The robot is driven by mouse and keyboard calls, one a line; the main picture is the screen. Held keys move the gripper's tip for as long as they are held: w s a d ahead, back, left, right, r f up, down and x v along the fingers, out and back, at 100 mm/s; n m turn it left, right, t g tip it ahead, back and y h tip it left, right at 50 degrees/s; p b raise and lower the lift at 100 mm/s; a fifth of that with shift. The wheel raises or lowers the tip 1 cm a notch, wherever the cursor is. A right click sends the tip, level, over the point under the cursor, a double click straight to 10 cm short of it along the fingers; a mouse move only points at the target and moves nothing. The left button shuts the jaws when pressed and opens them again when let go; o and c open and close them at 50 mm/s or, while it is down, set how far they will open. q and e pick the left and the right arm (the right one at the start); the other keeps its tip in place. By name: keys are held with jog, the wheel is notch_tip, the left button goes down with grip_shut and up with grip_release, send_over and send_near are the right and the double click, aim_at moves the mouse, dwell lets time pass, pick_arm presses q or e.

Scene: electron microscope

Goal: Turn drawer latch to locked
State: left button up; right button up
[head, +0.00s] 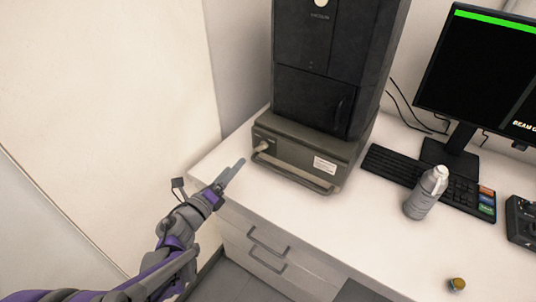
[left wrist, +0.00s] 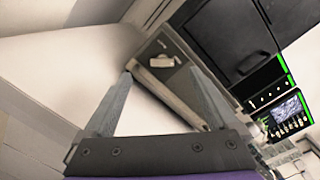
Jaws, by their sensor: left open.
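The drawer (head: 292,160) is a grey-brown unit at the base of the black microscope housing, with a bar handle along its front and a white label at the right. The latch (head: 264,146) is a small pale knob at the left of the drawer front. My left gripper (head: 236,167) is open and empty, left of the latch and apart from it, over the counter's left edge. In the left wrist view, the drawer (left wrist: 180,85) shows between and beyond the spread fingers (left wrist: 160,76), partly hidden by one. My right gripper is not in view.
The black housing (head: 335,65) stands above the drawer. A keyboard (head: 385,163), a grey bottle (head: 426,192), and a monitor (head: 475,75) stand on the white counter to the right. A small brass-coloured item (head: 457,284) lies near the front. Counter space before the drawer is clear.

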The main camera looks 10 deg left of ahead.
aim_at(260, 148)
pick_arm(q)
jog(key=shift+m+g+h, duration=0.3)
jog(key=shift+m+h, duration=0.2)
jog(key=shift+m, duration=0.3)
jog(key=x, duration=0.3)
jog(key=f+x, duration=0.1)
jog(key=x, duration=0.3)
jog(key=d+x, duration=0.1)
jog(key=x, duration=0.3)
jog(key=shift+f+b, duration=0.15)
jog(key=shift+b, duration=0.2)
jog(key=c, duration=1.4)
jog(key=shift+o, duration=0.2)
